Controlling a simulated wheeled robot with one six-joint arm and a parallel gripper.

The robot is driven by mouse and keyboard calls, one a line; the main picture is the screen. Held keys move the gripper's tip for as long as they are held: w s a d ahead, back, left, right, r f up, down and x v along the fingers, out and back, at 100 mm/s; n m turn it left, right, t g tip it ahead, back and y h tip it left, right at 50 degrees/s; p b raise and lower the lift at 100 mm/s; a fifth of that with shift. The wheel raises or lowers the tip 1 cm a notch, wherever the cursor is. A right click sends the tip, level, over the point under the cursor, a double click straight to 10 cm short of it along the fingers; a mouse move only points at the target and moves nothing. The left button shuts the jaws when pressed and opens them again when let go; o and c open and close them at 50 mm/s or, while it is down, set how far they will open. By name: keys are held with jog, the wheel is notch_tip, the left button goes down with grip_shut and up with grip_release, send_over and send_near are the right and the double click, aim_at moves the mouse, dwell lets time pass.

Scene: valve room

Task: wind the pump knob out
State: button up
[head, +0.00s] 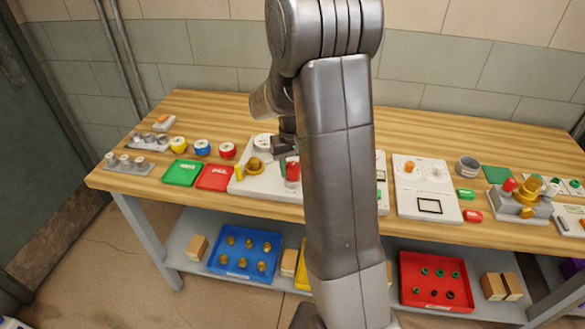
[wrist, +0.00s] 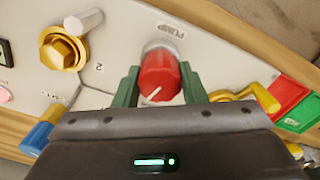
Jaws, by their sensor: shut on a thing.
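The pump knob (wrist: 160,78) is red with a white pointer line and sits on a grey collar on the white panel (wrist: 110,25), beside the printed word "PUMP". In the wrist view my gripper (wrist: 159,84) has its green fingers on either side of the knob, shut on it. The pointer line slants toward the lower left in that view. In the head view the red knob (head: 292,172) shows just left of my forearm, with my gripper (head: 287,158) at it. My arm hides much of the panel there.
A brass hex fitting (wrist: 63,50) and a yellow handle (wrist: 255,97) flank the knob on the panel. Green (head: 182,172) and red (head: 214,177) trays lie to the left on the wooden bench (head: 130,180). A second white panel (head: 426,175) stands to the right.

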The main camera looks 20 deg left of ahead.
aim_at(293, 165)
jog(key=shift+n, duration=1.9)
jog(key=o, duration=1)
notch_tip(293, 165, up, 14)
jog(key=b, duration=0.1)
jog(key=shift+f, duration=0.1)
